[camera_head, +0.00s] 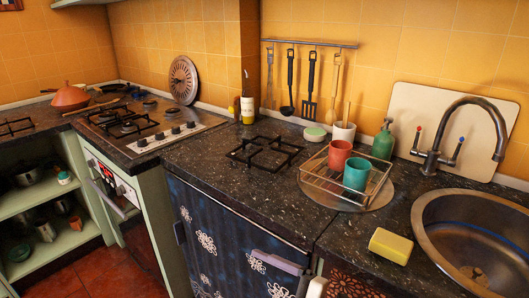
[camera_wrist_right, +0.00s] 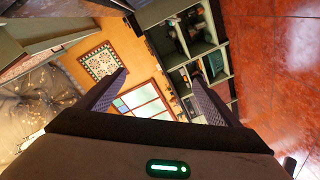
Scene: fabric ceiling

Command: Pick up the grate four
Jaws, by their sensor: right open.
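A black square grate (camera_head: 265,153) lies flat on the dark speckled counter, left of the wire rack. Other black grates are on the stove (camera_head: 127,126) and on the far left counter (camera_head: 14,127); no marking shows which one is grate four. My right gripper (camera_wrist_right: 158,78) shows in the right wrist view. Its two fingers are spread apart with nothing held between them, and no grate shows in that view. My left gripper is not in view.
Right of the middle grate, a wire rack (camera_head: 318,185) holds a red cup (camera_head: 339,156) and a teal cup (camera_head: 357,174). A yellow-green sponge (camera_head: 390,245) lies beside the sink (camera_head: 430,232). The counter in front of the middle grate is clear. Utensils hang behind.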

